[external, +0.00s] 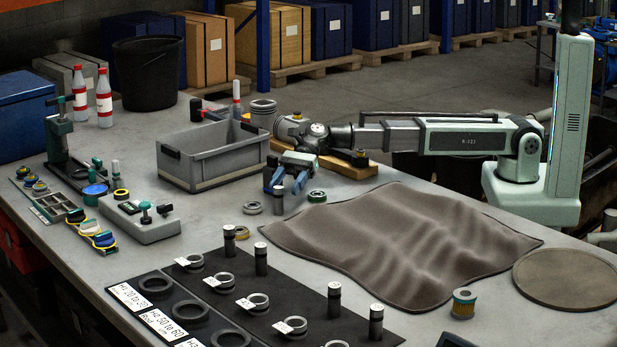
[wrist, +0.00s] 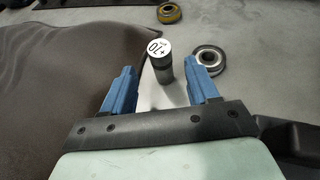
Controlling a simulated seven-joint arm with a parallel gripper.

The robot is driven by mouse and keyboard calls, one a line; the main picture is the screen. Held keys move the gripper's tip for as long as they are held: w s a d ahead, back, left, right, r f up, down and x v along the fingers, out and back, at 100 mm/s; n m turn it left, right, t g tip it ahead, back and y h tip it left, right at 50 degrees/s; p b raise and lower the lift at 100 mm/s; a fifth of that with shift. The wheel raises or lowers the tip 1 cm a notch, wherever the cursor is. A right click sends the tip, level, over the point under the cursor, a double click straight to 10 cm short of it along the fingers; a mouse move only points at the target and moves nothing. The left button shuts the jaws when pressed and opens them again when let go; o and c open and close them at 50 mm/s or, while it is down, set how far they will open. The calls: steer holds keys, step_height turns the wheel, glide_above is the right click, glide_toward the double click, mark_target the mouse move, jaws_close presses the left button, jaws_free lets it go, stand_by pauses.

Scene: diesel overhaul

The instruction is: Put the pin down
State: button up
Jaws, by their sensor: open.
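A dark pin with a white top marked "+10" (wrist: 161,50) stands upright between the spread blue fingers of my gripper (wrist: 166,72) in the wrist view. Clear gaps show on both sides of it, and the fingers do not appear to touch it. In the external view the pin (external: 278,200) stands on the grey table at my gripper (external: 284,187), left of the brown cloth. Its base appears to rest on the table. My gripper is open. Several similar pins, one of them here (external: 261,260), stand on the black mat in front.
A grey bin (external: 212,168) stands behind left. The brown cloth (external: 400,240) covers the table to the right. A black mat (external: 270,310) with labelled rings lies in front.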

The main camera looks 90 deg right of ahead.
mark_target(278, 194)
steer(key=shift+v, duration=2.4)
steer(key=x, duration=0.9)
steer(key=shift+w+a+r, duration=0.15)
steer(key=shift+w+a, duration=0.2)
steer(key=shift+c, duration=0.3)
jaws_close()
